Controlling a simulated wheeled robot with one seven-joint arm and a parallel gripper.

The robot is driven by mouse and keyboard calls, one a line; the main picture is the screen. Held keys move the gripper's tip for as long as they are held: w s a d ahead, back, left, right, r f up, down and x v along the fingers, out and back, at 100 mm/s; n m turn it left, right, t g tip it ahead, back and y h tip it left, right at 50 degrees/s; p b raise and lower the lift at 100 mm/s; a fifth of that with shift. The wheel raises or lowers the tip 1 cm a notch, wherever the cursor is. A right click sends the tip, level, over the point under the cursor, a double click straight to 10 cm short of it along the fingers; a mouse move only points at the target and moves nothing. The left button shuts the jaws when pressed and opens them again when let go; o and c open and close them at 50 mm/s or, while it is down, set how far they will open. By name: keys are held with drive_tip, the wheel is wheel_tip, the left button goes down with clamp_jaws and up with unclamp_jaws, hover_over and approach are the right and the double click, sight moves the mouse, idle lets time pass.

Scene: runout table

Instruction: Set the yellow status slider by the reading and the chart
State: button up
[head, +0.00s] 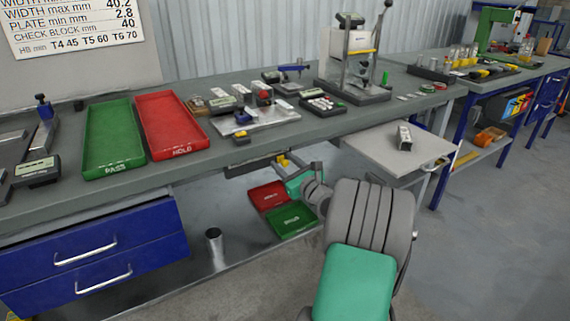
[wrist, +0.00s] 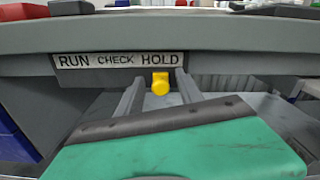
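The yellow slider knob (wrist: 160,84) sticks out under the table's front edge, below the label strip (wrist: 120,60) reading RUN, CHECK, HOLD. It sits under the left part of the word HOLD, right of CHECK. In the head view the slider (head: 283,160) is small, beside my gripper (head: 296,163). In the wrist view my gripper (wrist: 158,82) is open, one finger on each side of the knob, with visible gaps. The chart (head: 75,25) gives width max 40.2, plate min 2.8, check block 40, and HB min T4 45, T5 60, T6 70. Instrument displays (head: 36,168) are too small to read.
A green PASS tray (head: 112,130) and red HOLD tray (head: 165,118) lie on the table (head: 230,145). A test stand (head: 352,60) stands further right. A pull-out shelf (head: 430,148) holds a small block. Red (head: 268,195) and green (head: 292,219) bins lie below.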

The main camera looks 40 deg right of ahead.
drive_tip(key=s+p, duration=0.1)
drive_tip(key=s, duration=0.6)
drive_tip(key=shift+s+a, duration=0.4)
drive_tip(key=shift+a, duration=0.05)
